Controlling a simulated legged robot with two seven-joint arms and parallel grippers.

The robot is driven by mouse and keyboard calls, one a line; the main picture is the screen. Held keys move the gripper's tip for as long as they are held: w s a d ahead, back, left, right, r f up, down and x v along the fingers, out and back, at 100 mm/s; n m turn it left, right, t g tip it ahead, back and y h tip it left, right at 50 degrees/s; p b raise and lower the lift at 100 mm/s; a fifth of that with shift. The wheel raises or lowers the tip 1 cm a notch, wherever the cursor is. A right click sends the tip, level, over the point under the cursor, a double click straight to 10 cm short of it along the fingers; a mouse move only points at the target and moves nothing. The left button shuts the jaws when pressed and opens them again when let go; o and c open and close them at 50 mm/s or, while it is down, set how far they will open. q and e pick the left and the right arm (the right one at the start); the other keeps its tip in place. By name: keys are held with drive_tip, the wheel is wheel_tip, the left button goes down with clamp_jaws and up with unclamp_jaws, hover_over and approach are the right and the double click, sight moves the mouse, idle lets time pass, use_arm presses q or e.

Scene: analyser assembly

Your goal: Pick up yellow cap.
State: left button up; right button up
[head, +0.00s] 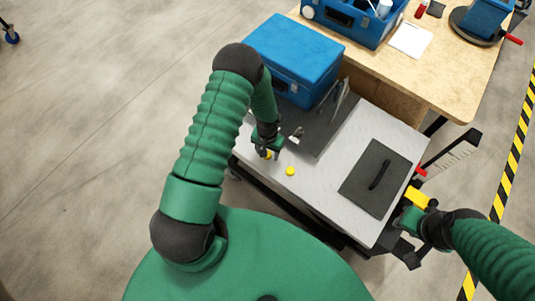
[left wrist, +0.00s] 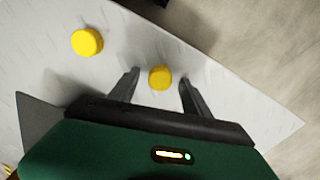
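A yellow cap (left wrist: 160,78) lies on the light grey tabletop between the fingers of my left gripper (left wrist: 159,76), with a gap on each side. The same cap shows partly beside the left gripper (head: 266,152) in the head view. My left gripper is open and points down. A second yellow cap (left wrist: 87,42) lies apart, outside the fingers; in the head view it is to the right of the gripper (head: 290,171). My right gripper (head: 404,243) is by the right end of the grey table; its finger opening is unclear.
A blue case (head: 293,55) stands behind the left gripper, by a dark mat (head: 318,128) with small metal parts. A dark panel with a handle (head: 360,190) lies on the right of the grey table (head: 325,190). A wooden table (head: 440,75) stands behind.

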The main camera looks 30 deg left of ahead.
use_arm(q)
clamp_jaws()
drive_tip(key=shift+r, duration=0.15)
